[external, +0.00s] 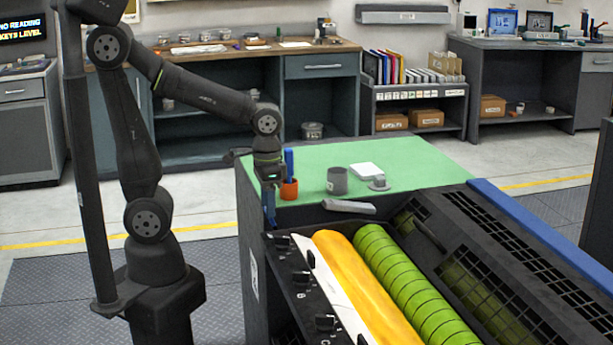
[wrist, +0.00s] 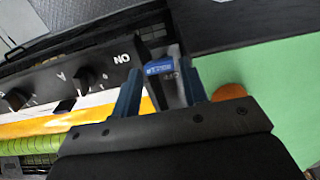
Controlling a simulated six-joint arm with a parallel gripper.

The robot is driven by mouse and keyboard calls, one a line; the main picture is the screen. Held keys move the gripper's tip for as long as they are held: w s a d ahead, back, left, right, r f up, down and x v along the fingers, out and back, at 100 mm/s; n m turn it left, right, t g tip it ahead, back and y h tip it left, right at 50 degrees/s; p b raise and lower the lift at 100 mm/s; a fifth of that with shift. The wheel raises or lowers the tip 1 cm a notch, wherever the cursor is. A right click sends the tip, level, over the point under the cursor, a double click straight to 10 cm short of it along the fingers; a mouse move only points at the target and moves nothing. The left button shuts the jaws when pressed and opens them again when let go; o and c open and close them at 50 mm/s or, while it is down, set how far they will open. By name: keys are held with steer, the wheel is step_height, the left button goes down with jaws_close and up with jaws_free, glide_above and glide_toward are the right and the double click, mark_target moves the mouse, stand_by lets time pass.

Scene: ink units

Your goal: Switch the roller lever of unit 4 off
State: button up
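My gripper (external: 269,212) points down at the far left corner of the ink unit's black control panel (external: 293,275). In the wrist view its two blue fingers (wrist: 158,92) are apart, with a gap between them. A dark lever-like part (wrist: 152,48) with a small blue label (wrist: 159,68) shows at the gap, beside ON and OFF markings. I cannot tell whether the fingers touch it, and no unit number is readable there. Black knobs (wrist: 84,78) sit further along the panel. A yellow roller (external: 365,285) and a green roller (external: 405,285) lie beside the panel.
A green top (external: 420,165) behind the panel holds an orange pot (external: 289,190), a grey cup (external: 337,181), a white pad (external: 366,170) and a grey bar (external: 349,207). The black slotted guard (external: 500,265) rises at right. Open air lies above the rollers.

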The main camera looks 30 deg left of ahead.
steer(key=shift+f, duration=1.45)
steer(key=shift+c, duration=0.4)
jaws_close()
steer(key=shift+w+d+r+g+y, duration=0.2)
steer(key=shift+w+d+g+y, duration=0.25)
steer(key=shift+w+d, duration=0.05)
steer(key=shift+w+d+r+g+y, duration=0.15)
steer(key=shift+w+d+g+y, duration=0.3)
steer(key=shift+w+d, duration=0.05)
steer(key=shift+w+d+g+y, duration=1.2)
steer(key=shift+w+d, duration=0.05)
steer(key=shift+w+d+f, duration=0.1)
steer(key=shift+w+d, duration=0.45)
